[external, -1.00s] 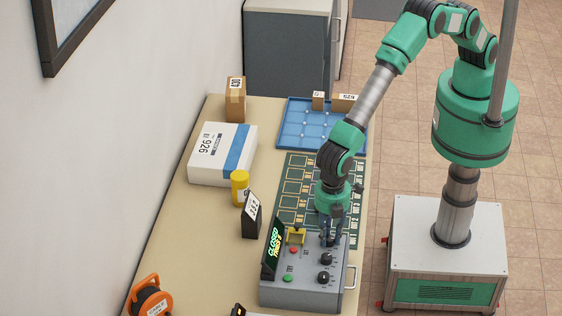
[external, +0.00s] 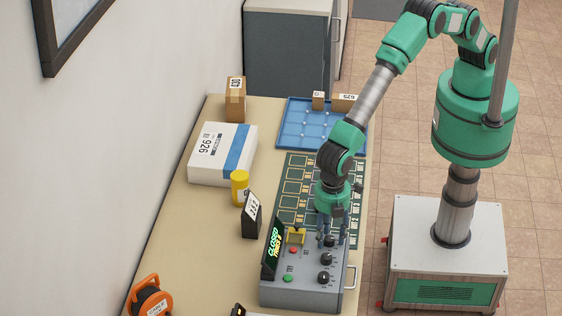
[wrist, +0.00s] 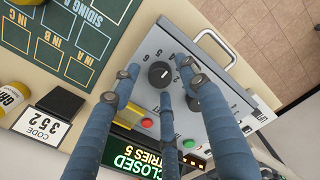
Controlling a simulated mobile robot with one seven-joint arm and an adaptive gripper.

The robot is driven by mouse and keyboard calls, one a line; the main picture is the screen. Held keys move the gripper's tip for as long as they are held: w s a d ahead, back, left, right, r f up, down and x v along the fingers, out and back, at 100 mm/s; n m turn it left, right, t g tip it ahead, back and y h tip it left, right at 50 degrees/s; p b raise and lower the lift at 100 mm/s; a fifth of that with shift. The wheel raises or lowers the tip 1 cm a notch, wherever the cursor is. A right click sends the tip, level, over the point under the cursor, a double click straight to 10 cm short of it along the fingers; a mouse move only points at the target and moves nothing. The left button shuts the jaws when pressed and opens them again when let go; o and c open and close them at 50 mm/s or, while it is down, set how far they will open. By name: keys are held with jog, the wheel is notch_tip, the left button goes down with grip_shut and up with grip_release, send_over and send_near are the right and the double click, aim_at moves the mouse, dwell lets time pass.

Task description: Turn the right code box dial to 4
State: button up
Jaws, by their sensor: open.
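The grey code box (external: 304,272) stands at the near end of the table, with black dials along its right side. My gripper (external: 331,240) is over the farthest dial. In the wrist view, this black dial (wrist: 160,74) has a short white mark, with printed numbers beside it. The blue fingers of my gripper (wrist: 158,80) are open and spread around the dial. I cannot tell whether they touch it or which number the mark meets. Another dial (wrist: 212,97) is partly hidden behind a finger. The nearer dials (external: 325,277) show in the external view.
The display (external: 273,246) reads CLOSED, TRIES 5. A code stand (wrist: 44,122) reads 352. Red (wrist: 147,122) and green (wrist: 188,143) buttons sit by the dials. A handle (external: 351,277) juts from the box's right side. A yellow jar (external: 240,187) stands farther back.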

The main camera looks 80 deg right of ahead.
aim_at(329, 238)
notch_tip(329, 238, up, 12)
dwell(0.6)
dwell(0.4)
